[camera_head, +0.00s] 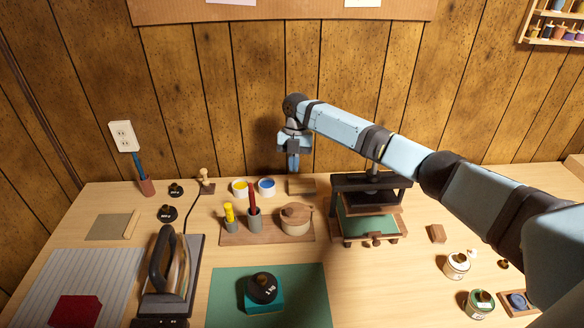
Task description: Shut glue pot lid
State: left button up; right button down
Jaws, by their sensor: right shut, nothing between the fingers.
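The glue pot (294,228) is a round cream pot at the right end of a small wooden board. Its brown wooden lid (295,211) lies over the top of the pot and looks flat; I cannot tell whether it sits fully closed. A small brown piece sticks out at the lid's right edge. My right gripper (293,167) is shut and empty, pointing down in the air above and behind the pot, apart from the lid. My left gripper is not in view.
The wooden board (270,238) also holds a grey cup with yellow sticks (229,217) and one with a red stick (253,205). Paint pots (266,187) and a wooden block (301,186) stand behind. A black press (371,185) stands right, under my right arm. An iron (165,260) stands left.

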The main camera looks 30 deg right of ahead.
send_over(292, 206)
jog(key=w+d, duration=0.2)
jog(key=f, duration=0.7)
jog(key=shift+a+f, duration=0.15)
jog(key=shift+a, duration=0.1)
jog(key=shift+s+a+p, duration=0.5)
jog(key=shift+s+a, duration=0.3)
jog(key=shift+s, duration=0.2)
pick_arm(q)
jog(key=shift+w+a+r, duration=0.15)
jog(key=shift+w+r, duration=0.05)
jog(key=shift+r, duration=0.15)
pick_arm(e)
jog(key=shift+s+a+f, duration=0.25)
jog(key=shift+s+a, duration=0.15)
jog(key=shift+s, duration=0.05)
